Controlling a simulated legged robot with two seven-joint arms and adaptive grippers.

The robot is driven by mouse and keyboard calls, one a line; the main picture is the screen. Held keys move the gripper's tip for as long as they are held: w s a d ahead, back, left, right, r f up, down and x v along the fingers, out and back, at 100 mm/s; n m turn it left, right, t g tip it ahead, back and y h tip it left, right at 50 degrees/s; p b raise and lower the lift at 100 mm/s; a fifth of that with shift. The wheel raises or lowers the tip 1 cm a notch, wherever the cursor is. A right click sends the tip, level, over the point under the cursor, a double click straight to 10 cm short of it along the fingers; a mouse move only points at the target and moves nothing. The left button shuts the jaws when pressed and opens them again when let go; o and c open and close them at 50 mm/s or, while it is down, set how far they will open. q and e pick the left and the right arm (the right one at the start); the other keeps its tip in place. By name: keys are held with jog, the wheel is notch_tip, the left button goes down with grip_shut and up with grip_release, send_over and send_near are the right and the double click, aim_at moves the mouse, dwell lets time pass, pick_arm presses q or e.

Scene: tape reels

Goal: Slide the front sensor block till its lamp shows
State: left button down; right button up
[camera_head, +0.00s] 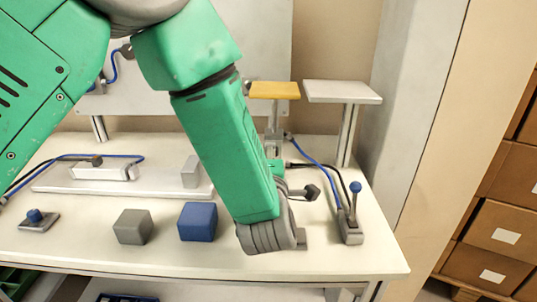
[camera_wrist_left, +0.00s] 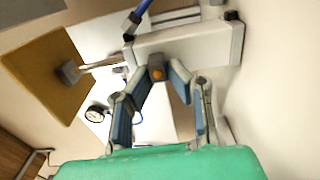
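In the left wrist view, a pale grey block (camera_wrist_left: 190,45) with a dark end lies across the top. A dark nub with an orange spot (camera_wrist_left: 157,74) sits at its lower edge; I cannot tell whether this spot is a lamp or is lit. My left gripper (camera_wrist_left: 160,82) has its two fingers on either side of the nub, tips close to it; contact is unclear. In the head view my left forearm hides most of the gripper and whatever it faces. A grey upright fixture (camera_head: 273,143) shows just behind the arm. My right gripper is not in view.
A yellow plate (camera_head: 274,90) and a white plate (camera_head: 342,92) stand on posts at the back. A grey cube (camera_head: 132,227) and a blue cube (camera_head: 198,222) are left of my arm. A blue-knobbed lever (camera_head: 354,202) stands right. A round gauge (camera_wrist_left: 97,112) shows beside the left finger.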

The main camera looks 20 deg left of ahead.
pick_arm(q)
jog(key=shift+d, duration=0.7)
jog(key=shift+a+r, duration=0.2)
jog(key=shift+a, duration=0.1)
jog(key=shift+r, duration=0.2)
jog(key=shift+d, duration=0.1)
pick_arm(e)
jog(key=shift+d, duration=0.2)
pick_arm(q)
jog(key=c, duration=1.5)
grip_release()
jog(key=shift+d, duration=0.1)
jog(key=shift+c, duration=0.2)
jog(key=shift+d+r, duration=0.1)
jog(key=shift+d, duration=0.15)
jog(key=shift+s, duration=0.1)
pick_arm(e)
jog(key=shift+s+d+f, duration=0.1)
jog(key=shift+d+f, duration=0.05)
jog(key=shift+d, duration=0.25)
